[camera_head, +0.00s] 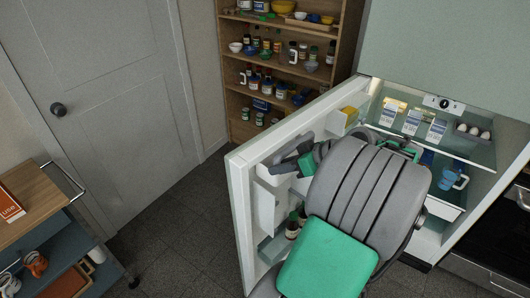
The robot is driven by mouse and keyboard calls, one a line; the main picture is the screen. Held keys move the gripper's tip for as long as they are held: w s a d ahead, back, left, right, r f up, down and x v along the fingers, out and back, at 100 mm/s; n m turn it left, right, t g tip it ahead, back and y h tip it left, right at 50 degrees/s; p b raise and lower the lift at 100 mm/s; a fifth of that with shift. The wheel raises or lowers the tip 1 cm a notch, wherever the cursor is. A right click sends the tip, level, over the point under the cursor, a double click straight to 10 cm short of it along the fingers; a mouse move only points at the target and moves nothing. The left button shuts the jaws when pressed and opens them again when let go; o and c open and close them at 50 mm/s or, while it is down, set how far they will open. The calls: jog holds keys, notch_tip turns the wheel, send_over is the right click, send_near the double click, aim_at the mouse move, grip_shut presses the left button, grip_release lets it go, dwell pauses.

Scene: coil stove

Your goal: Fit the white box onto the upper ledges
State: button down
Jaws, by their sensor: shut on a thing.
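A white box (266,206), open like a door bin, is at the inner face of the open fridge door (240,205). My gripper (280,168) is at the box's upper edge and looks shut on it. My grey and green arm covers much of the door's inside, including the right part of the box. The ledges are not clearly visible, and I cannot tell whether the box touches them.
Another white bin (342,122) with a yellow item is farther along the door. Dark bottles (292,225) stand lower in the door. The fridge shelf holds cartons (412,121) and eggs (473,130). A wooden cart (40,205) stands left, with clear floor (180,235) between.

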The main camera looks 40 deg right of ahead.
aim_at(281, 179)
jog(key=shift+w+d, duration=0.1)
jog(key=shift+w, duration=0.2)
jog(key=shift+s, duration=0.1)
jog(key=shift+f+h+b, duration=0.15)
jog(key=shift+h+b, duration=0.15)
jog(key=shift+b, duration=0.25)
notch_tip(281, 179, down, 5)
jog(key=b, duration=0.4)
jog(key=shift+f, duration=0.15)
jog(key=shift+b, duration=0.65)
dwell(0.7)
